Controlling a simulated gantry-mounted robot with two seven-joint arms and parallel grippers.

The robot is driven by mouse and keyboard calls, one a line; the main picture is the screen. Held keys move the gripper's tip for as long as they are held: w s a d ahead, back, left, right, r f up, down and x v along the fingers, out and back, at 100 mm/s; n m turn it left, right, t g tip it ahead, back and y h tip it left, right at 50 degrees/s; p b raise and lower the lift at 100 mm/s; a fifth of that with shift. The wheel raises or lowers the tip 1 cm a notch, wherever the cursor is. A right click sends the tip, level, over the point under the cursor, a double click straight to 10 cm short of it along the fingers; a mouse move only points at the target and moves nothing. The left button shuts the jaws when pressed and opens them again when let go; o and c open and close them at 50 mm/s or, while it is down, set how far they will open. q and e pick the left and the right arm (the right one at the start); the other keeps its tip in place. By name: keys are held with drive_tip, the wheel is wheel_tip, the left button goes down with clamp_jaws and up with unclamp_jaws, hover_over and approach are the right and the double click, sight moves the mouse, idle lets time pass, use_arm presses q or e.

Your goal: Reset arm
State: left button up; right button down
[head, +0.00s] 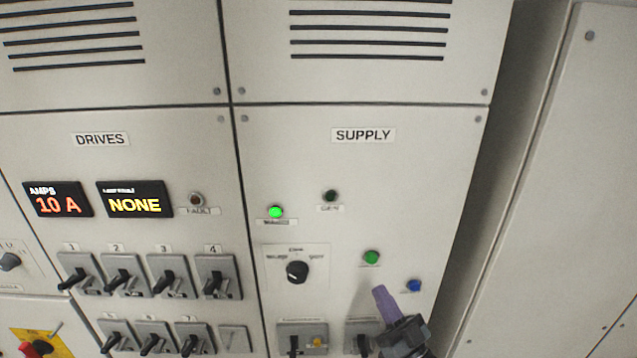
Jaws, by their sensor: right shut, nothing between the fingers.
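My right gripper (380,292) comes in from the bottom, in front of the SUPPLY panel (440,160). Its purple fingers are shut and hold nothing. The tips point up, just below a green push button (371,257) and left of a blue button (414,286). I cannot tell whether they touch the panel. My left gripper is not in view. A black rotary knob (297,271) sits left of the gripper. Below it are two switch handles, one at the lower left (294,345) and one partly hidden by the gripper (363,343).
A lit green lamp (276,212) and a dark lamp (330,196) are on the SUPPLY panel. The DRIVES panel (150,165) has displays reading "10 A" (58,200) and "NONE" (134,200), with rows of black-handled switches (120,275) below. A grey cabinet side (570,180) stands at right.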

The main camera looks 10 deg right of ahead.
drive_tip(key=s+a+f+m+g+h+p, duration=0.25)
drive_tip(key=s+f+g+h+p, duration=0.3)
drive_tip(key=s+f, duration=0.8)
drive_tip(key=s+d+f+g+h+p, duration=0.1)
drive_tip(key=s+d+g+h, duration=0.1)
drive_tip(key=s+g, duration=0.4)
drive_tip(key=s+d+f+g+h+p, duration=0.1)
drive_tip(key=s+d+g+h, duration=0.1)
drive_tip(key=s+g, duration=0.5)
drive_tip(key=s+d, duration=0.1)
drive_tip(key=s, duration=0.5)
drive_tip(key=shift+s+m+h, duration=0.15)
drive_tip(key=shift+m+h, duration=0.2)
